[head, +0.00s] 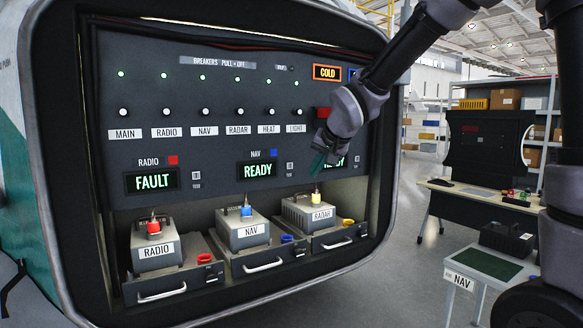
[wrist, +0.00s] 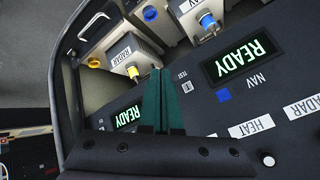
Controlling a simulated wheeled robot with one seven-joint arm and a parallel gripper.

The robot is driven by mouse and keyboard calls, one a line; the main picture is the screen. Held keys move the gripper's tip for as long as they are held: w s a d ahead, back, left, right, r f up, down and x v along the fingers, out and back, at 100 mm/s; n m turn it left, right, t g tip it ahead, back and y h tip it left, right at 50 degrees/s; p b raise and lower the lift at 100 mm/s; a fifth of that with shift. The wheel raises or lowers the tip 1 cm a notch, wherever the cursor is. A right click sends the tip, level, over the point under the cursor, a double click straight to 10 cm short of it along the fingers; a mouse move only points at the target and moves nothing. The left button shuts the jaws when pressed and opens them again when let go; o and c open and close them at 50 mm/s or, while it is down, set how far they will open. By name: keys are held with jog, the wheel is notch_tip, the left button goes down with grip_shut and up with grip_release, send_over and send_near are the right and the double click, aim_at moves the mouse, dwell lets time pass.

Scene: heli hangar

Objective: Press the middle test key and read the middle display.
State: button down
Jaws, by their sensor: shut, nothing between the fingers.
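The middle display (head: 257,170), under a NAV label, is lit and reads READY in green; in the wrist view it shows upside down (wrist: 240,58). Its test key (head: 290,169) is a small pale-framed key right of the display; it also shows in the wrist view (wrist: 187,86), beside a TEST label. My gripper (head: 318,168) has dark green fingers, held together and empty, between the middle key and the right display. In the wrist view the fingertips (wrist: 161,72) appear just beside the key. I cannot tell whether they touch the panel.
The left display (head: 152,181) reads FAULT. The right display (head: 335,162) reads READY, partly hidden by my gripper. Below stand RADIO (head: 157,252), NAV (head: 243,232) and RADAR (head: 310,214) boxes on handled trays. A NAV-labelled table (head: 482,265) stands right, with open floor between.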

jog(key=w+a, duration=0.5)
jog(key=w, duration=0.2)
jog(key=shift+w, duration=0.15)
dwell(2.1)
jog(key=shift+w+a, duration=0.2)
jog(key=shift+w, duration=0.05)
jog(key=shift+w+a, duration=0.2)
jog(key=shift+w, duration=0.1)
dwell(0.7)
jog(key=shift+s+d, duration=0.45)
jog(key=shift+s, duration=0.2)
jog(key=shift+s+d, duration=0.7)
jog(key=shift+s, duration=0.35)
jog(key=shift+s+d, duration=0.7)
jog(key=shift+s, duration=0.3)
